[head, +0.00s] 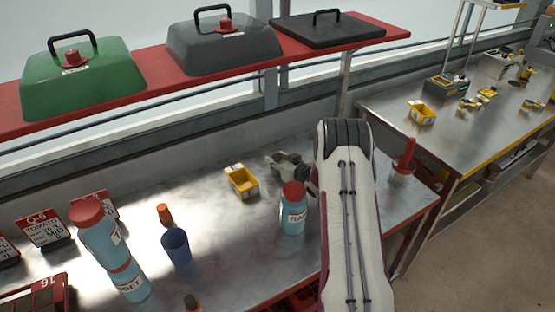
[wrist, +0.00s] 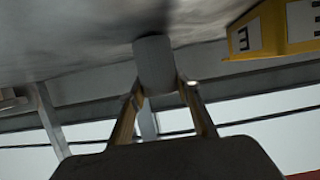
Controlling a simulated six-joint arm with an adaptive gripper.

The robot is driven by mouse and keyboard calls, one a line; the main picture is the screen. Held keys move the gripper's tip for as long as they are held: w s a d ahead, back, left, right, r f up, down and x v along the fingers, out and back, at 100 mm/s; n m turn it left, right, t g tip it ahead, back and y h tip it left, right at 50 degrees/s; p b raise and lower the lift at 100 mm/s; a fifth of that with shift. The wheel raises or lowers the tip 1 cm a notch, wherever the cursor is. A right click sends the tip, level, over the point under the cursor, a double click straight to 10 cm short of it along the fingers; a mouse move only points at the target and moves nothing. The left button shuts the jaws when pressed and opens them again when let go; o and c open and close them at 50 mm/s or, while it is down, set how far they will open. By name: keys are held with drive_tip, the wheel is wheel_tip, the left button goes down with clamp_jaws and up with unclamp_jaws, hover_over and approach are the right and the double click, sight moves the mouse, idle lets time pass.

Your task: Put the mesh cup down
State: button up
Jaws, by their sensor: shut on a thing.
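A small grey cup-like thing (wrist: 154,62), which I take for the mesh cup, sits between the two fingers of my gripper (wrist: 159,88) in the wrist view. My gripper is shut on it. The wrist view is upside down, and the cup's far end is close to the grey metal bench top; I cannot tell whether it touches. In the head view my gripper (head: 284,160) is low over the back of the bench (head: 255,215), partly hidden by my arm. The cup is too small there to make out clearly.
A yellow bin (head: 242,181) stands just left of my gripper; it also shows in the wrist view (wrist: 268,32). A red-capped blue bottle (head: 293,215) stands in front.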

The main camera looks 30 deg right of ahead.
drive_tip(key=shift+f, duration=0.15)
drive_tip(key=o, duration=1.1)
drive_tip(key=shift+s, duration=0.1)
drive_tip(key=shift+v, duration=0.85)
drive_tip(key=v, duration=0.3)
drive_tip(key=shift+s+r, duration=0.15)
drive_tip(key=shift+r, duration=0.1)
wheel_tip(320, 180, up, 7)
